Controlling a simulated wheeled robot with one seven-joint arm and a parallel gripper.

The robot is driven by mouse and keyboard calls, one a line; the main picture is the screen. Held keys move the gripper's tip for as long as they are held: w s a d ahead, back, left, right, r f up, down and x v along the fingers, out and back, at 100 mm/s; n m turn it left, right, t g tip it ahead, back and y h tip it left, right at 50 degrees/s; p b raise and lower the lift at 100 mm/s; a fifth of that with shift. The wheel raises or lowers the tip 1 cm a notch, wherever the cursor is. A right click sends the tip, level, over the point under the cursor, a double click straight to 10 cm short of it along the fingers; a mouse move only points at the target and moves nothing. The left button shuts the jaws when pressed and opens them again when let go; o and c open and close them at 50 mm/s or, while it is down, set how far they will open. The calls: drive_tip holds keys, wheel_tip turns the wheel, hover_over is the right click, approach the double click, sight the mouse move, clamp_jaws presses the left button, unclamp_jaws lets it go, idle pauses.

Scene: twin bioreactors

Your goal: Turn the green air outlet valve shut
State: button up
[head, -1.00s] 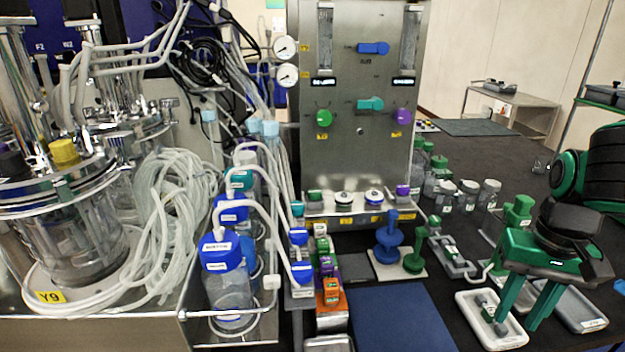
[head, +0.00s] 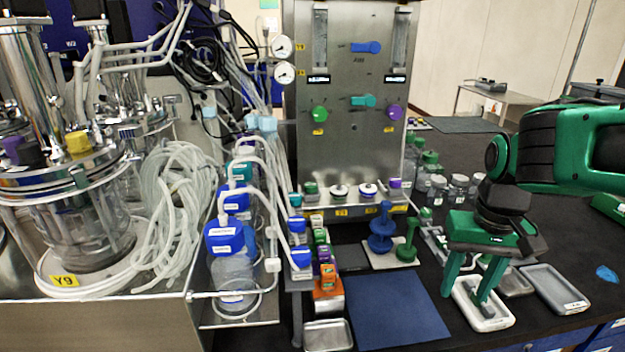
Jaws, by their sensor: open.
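A green round knob (head: 319,114) sits on the left of the steel panel, with a yellow label below it. A teal lever handle (head: 363,101) lies level at the panel's middle. Labels are too small to read, so I cannot tell which green part is the air outlet valve. My gripper (head: 462,292) is open, fingers pointing down, over the white tray (head: 495,322) at the right of the bench, well away from the panel. Its fingers partly hide the tray and its contents; contact cannot be told.
A blue lever (head: 366,47) and a purple knob (head: 395,113) are also on the panel (head: 345,150). Blue and green stands (head: 381,232) rise before it. A blue mat (head: 395,312) lies clear. Tubed bottles (head: 231,265) stand left; a grey tray (head: 555,290) lies right.

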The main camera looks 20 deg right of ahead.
drive_tip(key=w+a+n+t, duration=0.1)
drive_tip(key=w+a+n, duration=0.1)
drive_tip(key=w, duration=0.4)
drive_tip(key=n+t+y, duration=0.1)
drive_tip(key=n+y, duration=0.3)
drive_tip(key=n, duration=1.1)
approach(312, 184)
drive_tip(key=x, duration=0.4)
drive_tip(key=shift+s+d+f, duration=0.1)
drive_tip(key=shift+s+f, duration=0.05)
drive_tip(key=shift+f, duration=0.2)
drive_tip(key=x, duration=0.2)
drive_tip(key=shift+w+a+f, duration=0.15)
drive_tip(key=shift+w+a, duration=0.05)
drive_tip(key=shift+a, duration=0.15)
drive_tip(key=shift+w+a+f, duration=0.1)
drive_tip(key=shift+f, duration=0.25)
drive_tip(key=c, duration=1)
